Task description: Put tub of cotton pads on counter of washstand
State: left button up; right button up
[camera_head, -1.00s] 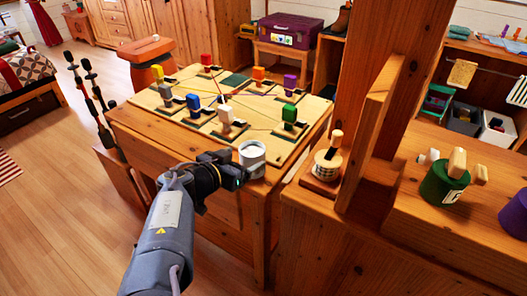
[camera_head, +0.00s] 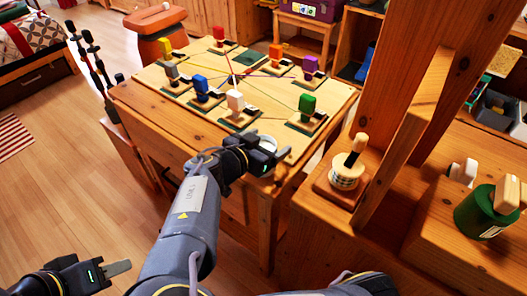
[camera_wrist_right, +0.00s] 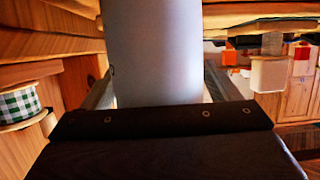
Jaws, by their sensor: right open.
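The tub, a pale grey-white cylinder (camera_head: 268,141), stands at the near right corner of the wooden table and is partly hidden by my right gripper (camera_head: 268,157). In the right wrist view the tub (camera_wrist_right: 155,55) fills the space between the two fingers. The right gripper is open around it; contact cannot be told. I see no label or pads. I cannot tell which surface is the washstand counter.
A board (camera_head: 180,85) with several coloured blocks covers most of the table. Floor is open at left.

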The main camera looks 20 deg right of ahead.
jog(key=shift+a, duration=0.1)
jog(key=shift+c, duration=0.4)
jog(key=c, duration=1.2)
jog(key=shift+r, duration=0.15)
